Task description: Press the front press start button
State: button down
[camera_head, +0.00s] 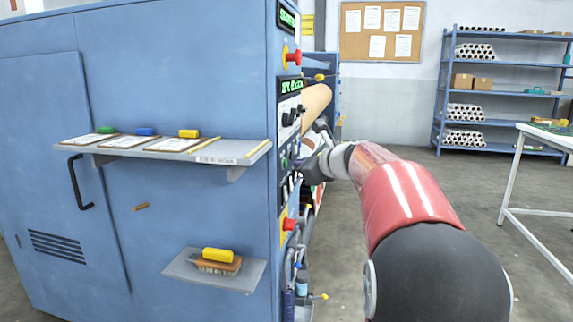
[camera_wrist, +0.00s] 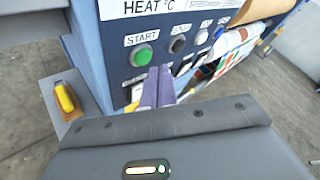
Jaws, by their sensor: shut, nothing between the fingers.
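The green round start button (camera_wrist: 141,56) sits on the press's dark control panel under a white START label (camera_wrist: 142,37) in the wrist view. In the head view a small green button (camera_head: 284,162) shows on the blue press's narrow front face. My gripper (camera_wrist: 160,72) is shut and empty, its purplish fingertips just right of and slightly below the green button in the wrist view. Whether the fingertips touch the panel I cannot tell. In the head view my arm reaches the panel from the right, and the fingertips are hard to make out.
A dark button (camera_wrist: 178,45) sits right of the green one. Red mushroom buttons (camera_head: 293,57) are above and below (camera_head: 289,223) on the press front. A shelf with clipboards (camera_head: 240,151) and a lower brush shelf (camera_head: 186,271) jut from its side.

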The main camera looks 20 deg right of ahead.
jog(key=shift+w+a, duration=0.1)
jog(key=shift+w+a, duration=0.15)
jog(key=shift+a, duration=0.1)
